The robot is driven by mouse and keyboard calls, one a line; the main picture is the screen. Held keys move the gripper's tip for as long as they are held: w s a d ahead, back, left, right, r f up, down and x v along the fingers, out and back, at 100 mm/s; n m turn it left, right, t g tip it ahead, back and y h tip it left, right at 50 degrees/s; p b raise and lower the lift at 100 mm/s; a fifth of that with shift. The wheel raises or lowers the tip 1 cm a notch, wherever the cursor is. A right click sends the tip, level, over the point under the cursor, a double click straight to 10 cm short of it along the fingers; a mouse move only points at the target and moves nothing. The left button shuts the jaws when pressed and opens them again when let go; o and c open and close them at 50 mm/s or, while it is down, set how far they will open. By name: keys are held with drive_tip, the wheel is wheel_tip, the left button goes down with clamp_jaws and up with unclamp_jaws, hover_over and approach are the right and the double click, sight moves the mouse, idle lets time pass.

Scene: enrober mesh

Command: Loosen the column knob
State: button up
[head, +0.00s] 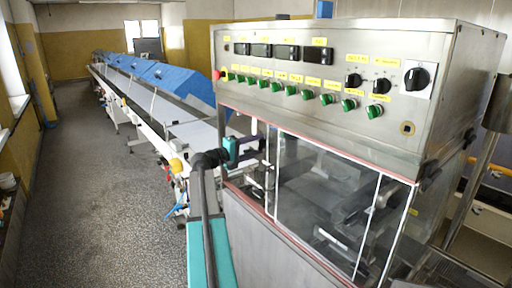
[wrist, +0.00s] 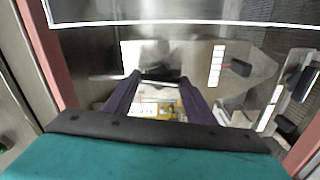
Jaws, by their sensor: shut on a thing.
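My gripper (head: 262,145) reaches from the left into the machine's open bay, at the left end of the clear front panels. In the wrist view my two dark fingers (wrist: 161,80) point away from the camera, with their tips closed on a small dark part, which I take as the column knob (wrist: 160,77). The fingers hide most of the knob, and its turn angle cannot be made out. In the head view the knob is too small and covered to tell apart.
A steel control cabinet (head: 330,75) with green knobs overhangs the bay. Clear panels (head: 325,190) with white edges stand right of my gripper. In the wrist view a black handle (wrist: 240,68) on a metal plate lies to the right. A long conveyor (head: 150,105) runs behind; the left floor is free.

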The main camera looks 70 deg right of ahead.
drive_tip(key=shift+f+n+b, duration=0.15)
drive_tip(key=shift+n+b, duration=0.15)
drive_tip(key=shift+b, duration=0.1)
drive_tip(key=shift+n+b, duration=0.45)
drive_tip(key=shift+n, duration=0.15)
drive_tip(key=o, duration=1)
drive_tip(key=shift+o, duration=0.2)
drive_tip(key=b+v, duration=0.5)
drive_tip(key=v, duration=0.9)
